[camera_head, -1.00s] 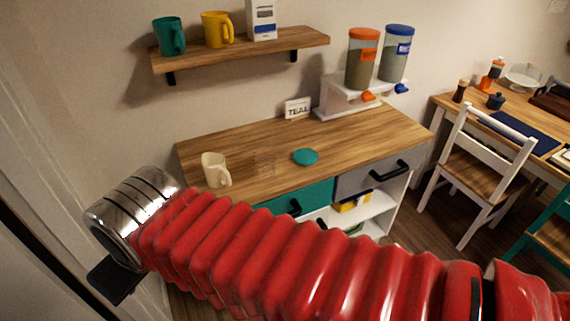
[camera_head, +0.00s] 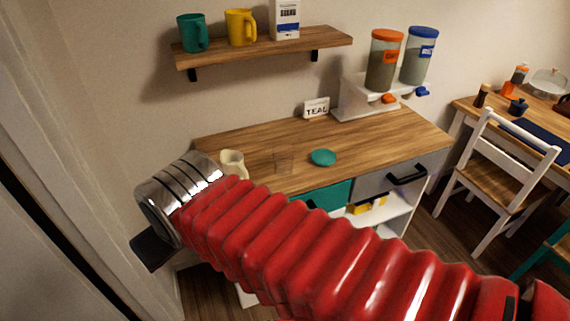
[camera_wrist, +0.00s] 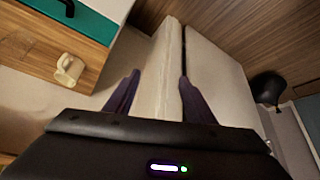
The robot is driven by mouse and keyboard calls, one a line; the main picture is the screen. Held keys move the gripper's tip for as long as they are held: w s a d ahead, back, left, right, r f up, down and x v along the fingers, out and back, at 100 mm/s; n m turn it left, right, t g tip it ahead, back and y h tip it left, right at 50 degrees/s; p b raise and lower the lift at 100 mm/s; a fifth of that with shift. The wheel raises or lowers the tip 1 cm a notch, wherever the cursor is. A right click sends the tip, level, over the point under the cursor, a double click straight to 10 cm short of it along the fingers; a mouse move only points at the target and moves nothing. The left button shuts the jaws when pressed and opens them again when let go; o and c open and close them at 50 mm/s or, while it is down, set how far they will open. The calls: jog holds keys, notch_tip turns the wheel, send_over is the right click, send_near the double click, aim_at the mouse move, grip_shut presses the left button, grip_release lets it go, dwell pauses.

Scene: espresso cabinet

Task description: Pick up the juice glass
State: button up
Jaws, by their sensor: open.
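A clear, see-through tumbler, apparently the juice glass (camera_head: 283,162), stands on the wooden top of the cabinet (camera_head: 390,135). It is faint, between a cream mug (camera_head: 232,162) and a teal disc (camera_head: 322,157). My gripper shows in the head view only as a dark part (camera_head: 152,251) at the arm's end, left of the cabinet and well away from the glass. In the wrist view my gripper (camera_wrist: 156,92) has its two fingers spread with nothing between them. The mug (camera_wrist: 69,67) is at the upper left there; I cannot make out the glass in that view.
A wall shelf (camera_head: 330,40) holds a green mug, a yellow mug and a carton. A white chair (camera_head: 490,165) and dining table are at right. A pale wall or door is close on the left.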

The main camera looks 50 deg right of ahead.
jog(key=o, duration=0.6)
jog(key=w+d+h, duration=0.1)
jog(key=w+d, duration=0.1)
jog(key=d, duration=0.1)
jog(key=w+d+m+h, duration=0.1)
jog(key=w+d, duration=0.1)
jog(key=d, duration=0.2)
jog(key=w+d+m+t+h, duration=0.1)
jog(key=w+d, duration=0.1)
jog(key=d, duration=0.1)
jog(key=shift+d+f, duration=0.35)
jog(key=shift+f, duration=0.05)
jog(key=shift+o, duration=0.2)
jog(key=w+d+f+m+t+h, duration=0.1)
jog(key=w+d+h, duration=0.1)
jog(key=d, duration=1.2)
jog(key=shift+w+d+f+m+h, duration=0.2)
jog(key=shift+w+f+m+h, duration=0.1)
jog(key=shift+w+m, duration=0.15)
jog(key=m+t, duration=0.2)
jog(key=t, duration=0.1)
send_near(280, 151)
jog(key=s+a, duration=0.2)
jog(key=s, duration=0.1)
jog(key=shift+d+r+h, duration=0.15)
jog(key=shift+h, duration=0.25)
jog(key=shift+t, duration=0.3)
jog(key=shift+x, duration=4.3)
jog(key=shift+w, duration=0.1)
jog(key=shift+x, duration=2.5)
